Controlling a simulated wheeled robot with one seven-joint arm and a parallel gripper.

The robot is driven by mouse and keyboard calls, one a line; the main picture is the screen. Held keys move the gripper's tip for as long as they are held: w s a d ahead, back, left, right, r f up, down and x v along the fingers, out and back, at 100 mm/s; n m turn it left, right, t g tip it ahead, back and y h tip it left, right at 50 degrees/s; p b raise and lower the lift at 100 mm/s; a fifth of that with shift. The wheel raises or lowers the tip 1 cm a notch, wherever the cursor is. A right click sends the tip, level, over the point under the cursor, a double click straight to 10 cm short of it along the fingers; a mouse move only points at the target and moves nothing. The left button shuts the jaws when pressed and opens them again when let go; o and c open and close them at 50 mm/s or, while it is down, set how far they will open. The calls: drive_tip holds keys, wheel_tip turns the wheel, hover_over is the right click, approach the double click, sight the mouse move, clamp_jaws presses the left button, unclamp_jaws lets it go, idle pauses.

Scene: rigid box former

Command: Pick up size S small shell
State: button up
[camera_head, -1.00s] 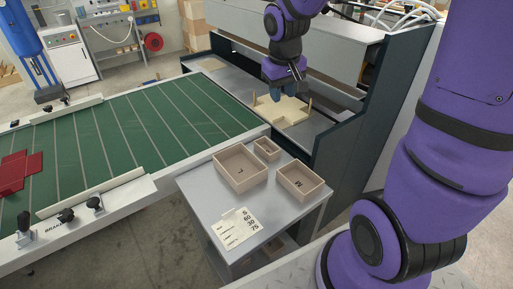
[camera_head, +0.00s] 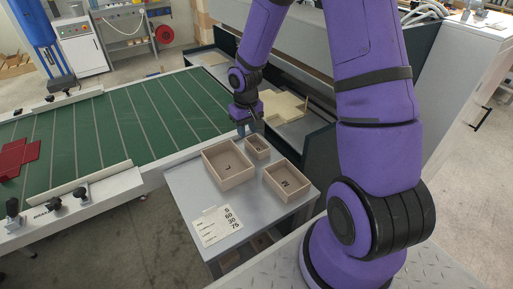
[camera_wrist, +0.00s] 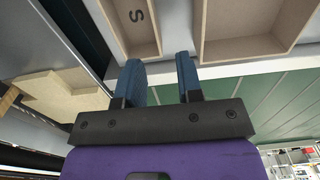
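The size S small shell (camera_head: 258,147) is a small open beige box at the back of the grey side table. In the wrist view its floor with the letter S (camera_wrist: 136,16) shows at the top, partly cut off. My gripper (camera_head: 246,130) is just behind and left of the shell in the head view. In the wrist view my gripper (camera_wrist: 158,72) has its two blue fingers apart with nothing between them. The fingertips point toward the shell's near wall. I cannot tell whether they touch it.
A larger L box (camera_head: 229,178) stands left of the S shell, and the M box (camera_head: 291,184) stands to its right front. A label card (camera_head: 217,226) lies on the table (camera_head: 190,183). The green conveyor (camera_head: 130,120) and the machine bed with a beige blank (camera_head: 285,106) lie behind.

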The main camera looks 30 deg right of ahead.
sight(249, 143)
drive_tip(key=shift+s+d+f, duration=0.1)
drive_tip(key=shift+s+f, duration=0.1)
drive_tip(key=shift+f, duration=1.4)
drive_tip(key=shift+s+f, duration=0.15)
drive_tip(key=shift+f, duration=1.4)
clamp_jaws()
